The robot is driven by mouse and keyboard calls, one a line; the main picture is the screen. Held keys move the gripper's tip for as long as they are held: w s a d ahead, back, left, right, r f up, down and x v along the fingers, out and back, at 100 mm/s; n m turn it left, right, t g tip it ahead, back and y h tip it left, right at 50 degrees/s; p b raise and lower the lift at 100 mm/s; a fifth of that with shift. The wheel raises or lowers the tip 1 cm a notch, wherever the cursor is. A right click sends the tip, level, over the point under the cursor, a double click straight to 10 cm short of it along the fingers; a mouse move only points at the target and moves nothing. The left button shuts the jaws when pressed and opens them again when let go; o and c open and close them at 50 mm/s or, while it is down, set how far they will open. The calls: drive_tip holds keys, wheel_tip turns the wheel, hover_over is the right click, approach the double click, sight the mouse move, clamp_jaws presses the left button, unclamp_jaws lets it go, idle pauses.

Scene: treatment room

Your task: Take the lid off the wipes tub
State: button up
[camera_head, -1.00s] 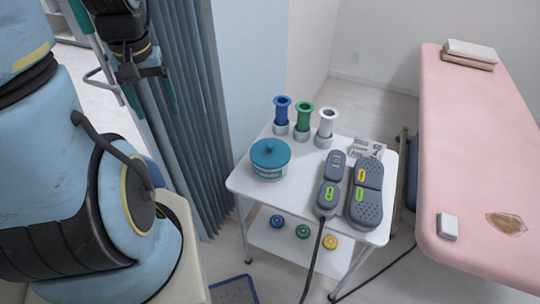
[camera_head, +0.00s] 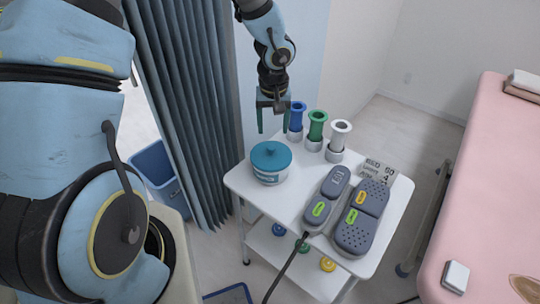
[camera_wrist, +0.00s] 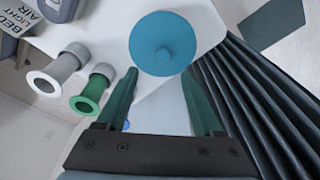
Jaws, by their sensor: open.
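The wipes tub (camera_head: 270,174) is a round white tub with a printed side, standing upright on the white trolley. Its teal lid (camera_head: 271,156) is on top and has a small central knob. In the wrist view the lid (camera_wrist: 163,43) shows from above, beyond the fingertips. My gripper (camera_head: 272,130) is open and empty, pointing down above and just behind the tub, apart from the lid. Its two green fingers (camera_wrist: 163,88) show in the wrist view with a gap between them. Part of the blue holder is hidden behind the fingers there.
The trolley (camera_head: 238,183) also bears blue (camera_head: 296,117), green (camera_head: 316,126) and white (camera_head: 338,138) upright holders, close to my gripper. Two grey handsets (camera_head: 360,217) and a printed card (camera_head: 379,172) lie to the right. A curtain (camera_head: 190,110) hangs left; a pink couch (camera_head: 490,160) stands right.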

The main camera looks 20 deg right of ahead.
sight(271, 147)
drive_tip(key=shift+w+f+p, duration=0.2)
drive_tip(key=shift+f, duration=1.1)
drive_tip(key=shift+w+f+p, duration=0.15)
drive_tip(key=shift+f+p, duration=0.1)
drive_tip(key=shift+f, duration=1.05)
drive_tip(key=shift+w+f+p, duration=0.2)
drive_tip(key=shift+f, duration=1.1)
drive_tip(key=shift+c, duration=0.3)
clamp_jaws()
